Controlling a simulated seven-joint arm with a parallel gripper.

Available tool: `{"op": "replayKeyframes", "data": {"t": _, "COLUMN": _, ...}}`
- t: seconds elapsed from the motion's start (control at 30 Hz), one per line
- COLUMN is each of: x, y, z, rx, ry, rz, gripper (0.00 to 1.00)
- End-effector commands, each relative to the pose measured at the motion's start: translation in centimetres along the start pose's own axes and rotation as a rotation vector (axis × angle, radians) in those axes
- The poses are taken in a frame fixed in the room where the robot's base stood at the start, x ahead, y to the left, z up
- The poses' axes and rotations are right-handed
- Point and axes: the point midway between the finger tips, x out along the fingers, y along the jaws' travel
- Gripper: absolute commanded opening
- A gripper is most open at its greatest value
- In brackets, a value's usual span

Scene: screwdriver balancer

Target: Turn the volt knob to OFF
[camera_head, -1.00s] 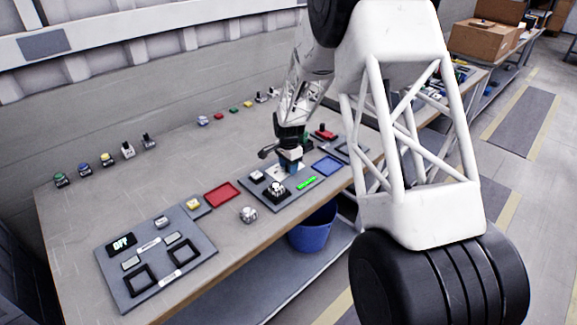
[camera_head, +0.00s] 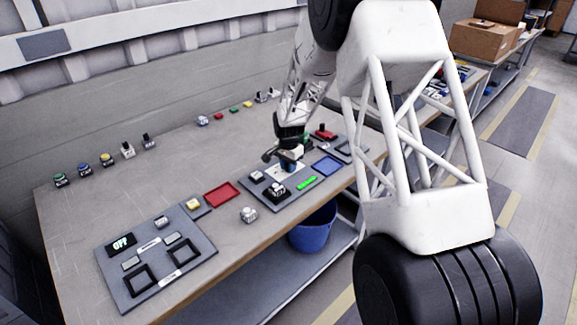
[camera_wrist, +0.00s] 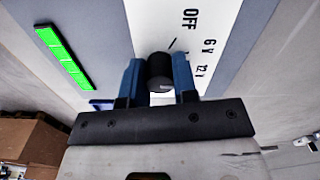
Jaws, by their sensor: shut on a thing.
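The volt knob (camera_wrist: 160,72) is a dark, round knob on a white label plate (camera_wrist: 145,25) in the wrist view. The plate is printed OFF, 6 V and 12 V, with a short dark tick between the knob and OFF. My gripper (camera_wrist: 161,75) has its two blue fingers on either side of the knob and is shut on it. In the head view my gripper (camera_head: 289,166) is low over the grey panel (camera_head: 262,197). The knob cannot be made out there, and which mark it points to is unclear.
A bright green bar (camera_head: 307,183) lies beside the plate. A blue tray (camera_head: 327,166) and a red tray (camera_head: 221,193) are near. A blue bin (camera_head: 313,228) stands below the table edge.

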Motion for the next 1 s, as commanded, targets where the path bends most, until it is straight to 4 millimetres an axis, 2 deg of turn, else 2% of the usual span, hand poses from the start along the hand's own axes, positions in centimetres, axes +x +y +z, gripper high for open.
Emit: {"op": "replayKeyframes", "data": {"t": 1.0, "x": 0.04, "y": 0.10, "z": 0.05, "rx": -0.938, "ry": -0.002, "rz": 0.001, "gripper": 0.03}}
